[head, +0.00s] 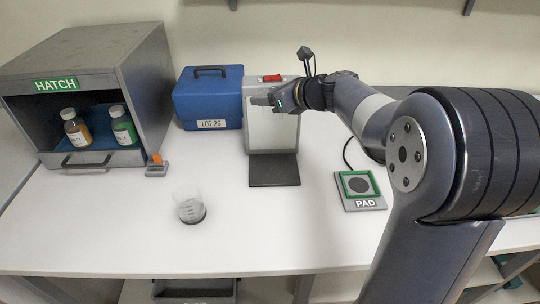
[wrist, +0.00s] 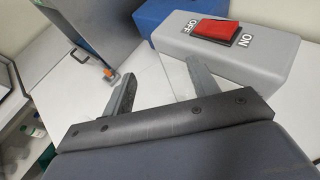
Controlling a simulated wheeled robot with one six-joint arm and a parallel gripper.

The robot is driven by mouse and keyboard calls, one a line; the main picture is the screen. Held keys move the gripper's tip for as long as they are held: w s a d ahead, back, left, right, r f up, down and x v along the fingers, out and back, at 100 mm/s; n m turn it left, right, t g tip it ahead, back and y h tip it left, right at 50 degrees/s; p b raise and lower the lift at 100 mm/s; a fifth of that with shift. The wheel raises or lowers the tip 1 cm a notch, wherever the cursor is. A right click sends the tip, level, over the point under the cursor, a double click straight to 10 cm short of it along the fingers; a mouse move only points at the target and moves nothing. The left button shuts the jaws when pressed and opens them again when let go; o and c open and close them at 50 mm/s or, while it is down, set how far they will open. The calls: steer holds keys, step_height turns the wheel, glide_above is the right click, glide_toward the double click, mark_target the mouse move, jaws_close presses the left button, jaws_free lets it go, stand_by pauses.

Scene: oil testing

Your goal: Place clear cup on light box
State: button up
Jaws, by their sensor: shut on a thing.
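The light box (head: 285,130) stands upright on the table, with a pale front panel, a dark plate (head: 274,170) at its foot and a red switch on top. In the wrist view, its grey top (wrist: 262,62) is right of my fingers. My gripper (head: 262,100) is in front of the panel's upper part. In the wrist view, its fingers (wrist: 160,76) are apart, shut on a see-through thing (wrist: 157,90) with faint edges, apparently the clear cup. Its outline is lost in the head view. Another clear vessel with markings (head: 190,208) stands on the table.
The hatch cabinet (head: 140,75) with two bottles is at left. A blue LOT 26 case (head: 210,98) stands beside the light box. The PAD device (head: 361,190) is right of the dark plate. The front middle of the table is clear.

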step_height(320, 180, down, 19)
steer(key=b, duration=0.3)
steer(key=shift+r, duration=0.15)
steer(key=o, duration=0.5)
steer(key=shift+f+b, duration=0.2)
steer(key=shift+b, duration=0.1)
steer(key=shift+o, duration=1.2)
steer(key=shift+r, duration=0.1)
